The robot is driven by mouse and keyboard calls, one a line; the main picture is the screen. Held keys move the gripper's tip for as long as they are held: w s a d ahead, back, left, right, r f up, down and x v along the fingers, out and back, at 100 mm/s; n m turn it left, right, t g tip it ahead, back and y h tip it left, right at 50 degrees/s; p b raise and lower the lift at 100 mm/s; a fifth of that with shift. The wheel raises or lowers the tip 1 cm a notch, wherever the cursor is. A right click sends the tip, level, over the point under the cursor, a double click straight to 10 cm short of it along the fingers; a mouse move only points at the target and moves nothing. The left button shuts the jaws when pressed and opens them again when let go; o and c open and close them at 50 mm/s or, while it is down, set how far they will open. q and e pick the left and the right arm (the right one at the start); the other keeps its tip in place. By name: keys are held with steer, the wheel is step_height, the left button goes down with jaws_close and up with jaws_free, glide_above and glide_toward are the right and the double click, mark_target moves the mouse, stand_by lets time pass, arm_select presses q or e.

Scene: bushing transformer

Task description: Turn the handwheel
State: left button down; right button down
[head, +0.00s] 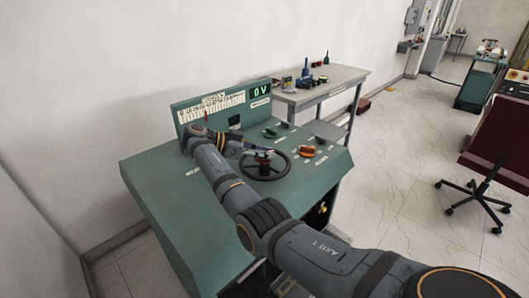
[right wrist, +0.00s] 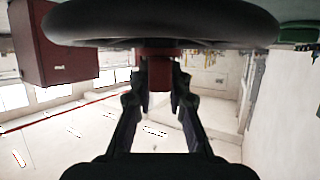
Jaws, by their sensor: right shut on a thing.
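The dark round handwheel (head: 287,170) lies on the sloping top of a green control console. A red-brown part shows at its centre. My right gripper (head: 256,152) reaches over the wheel from the left, with its fingers at the central part. In the right wrist view the wheel's dark rim (right wrist: 160,22) spans the top. There, the two fingers of my right gripper (right wrist: 161,85) close on either side of the red-brown central part (right wrist: 160,68). The contact itself is partly hidden by the fingers. My left gripper is not in view.
The green console (head: 160,205) has a panel with a display (head: 260,88) reading 0 V. A green handle (head: 271,132) and an orange handle (head: 307,151) sit near the wheel. A grey workbench (head: 345,77) stands behind. Open floor lies to the right, with a chair (head: 475,200).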

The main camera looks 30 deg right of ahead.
steer(key=shift+f, duration=0.1)
steer(key=c, duration=1.3)
jaws_free()
